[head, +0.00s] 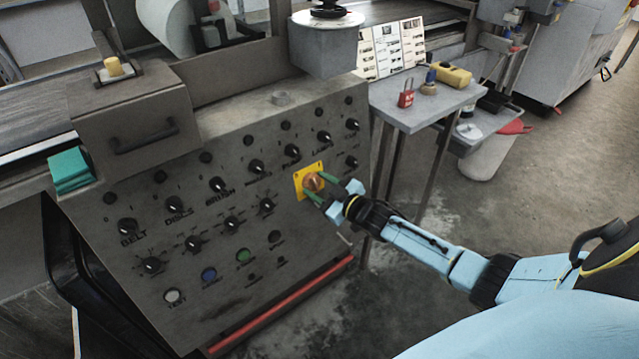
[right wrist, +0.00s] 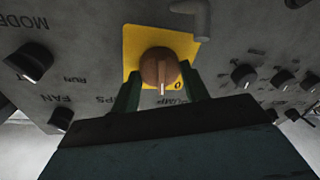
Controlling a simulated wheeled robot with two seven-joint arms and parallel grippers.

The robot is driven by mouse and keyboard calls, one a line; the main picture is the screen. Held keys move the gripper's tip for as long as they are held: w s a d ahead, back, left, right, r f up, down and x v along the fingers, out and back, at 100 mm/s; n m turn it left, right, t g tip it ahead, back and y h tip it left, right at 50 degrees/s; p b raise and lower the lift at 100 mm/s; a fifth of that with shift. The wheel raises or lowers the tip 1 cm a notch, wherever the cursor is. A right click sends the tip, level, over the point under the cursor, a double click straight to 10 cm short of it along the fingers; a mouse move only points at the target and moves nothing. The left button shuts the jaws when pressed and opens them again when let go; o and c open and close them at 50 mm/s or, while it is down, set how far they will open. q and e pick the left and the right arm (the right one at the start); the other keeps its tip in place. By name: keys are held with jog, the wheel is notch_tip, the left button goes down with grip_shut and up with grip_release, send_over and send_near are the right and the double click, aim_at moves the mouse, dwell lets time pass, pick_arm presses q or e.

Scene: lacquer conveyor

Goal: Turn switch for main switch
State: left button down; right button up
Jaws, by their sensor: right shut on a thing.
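The main switch (head: 313,182) is an orange-brown rotary knob on a square yellow plate (head: 303,170), on the right part of the grey control panel. My right gripper (head: 330,190) reaches it from the right with its green fingers on either side of the knob. In the right wrist view the knob (right wrist: 159,68) sits between the two fingers (right wrist: 160,92), which are shut on it. A pale mark on the knob points down in that view, and a "0" is printed on the plate to its lower right. My left gripper is not in view.
The control panel (head: 190,280) carries several black knobs, labelled BELT, DISCS and others, and coloured buttons below. A side table (head: 425,105) holds a red padlock (head: 406,94) and a yellow object (head: 449,75). A green cloth-like stack (head: 69,171) lies at the left. Open floor lies right.

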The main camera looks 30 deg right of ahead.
jog(key=n+p, duration=0.1)
jog(key=n, duration=0.2)
jog(key=shift+g, duration=0.3)
jog(key=n+p, duration=0.1)
jog(key=n, duration=0.2)
jog(key=shift+g, duration=0.3)
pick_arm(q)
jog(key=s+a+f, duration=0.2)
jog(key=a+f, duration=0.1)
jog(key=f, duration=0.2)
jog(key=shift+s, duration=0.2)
pick_arm(e)
jog(key=shift+n, duration=0.6)
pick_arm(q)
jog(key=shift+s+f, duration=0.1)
pick_arm(e)
jog(key=o, duration=1)
jog(key=shift+r, duration=0.1)
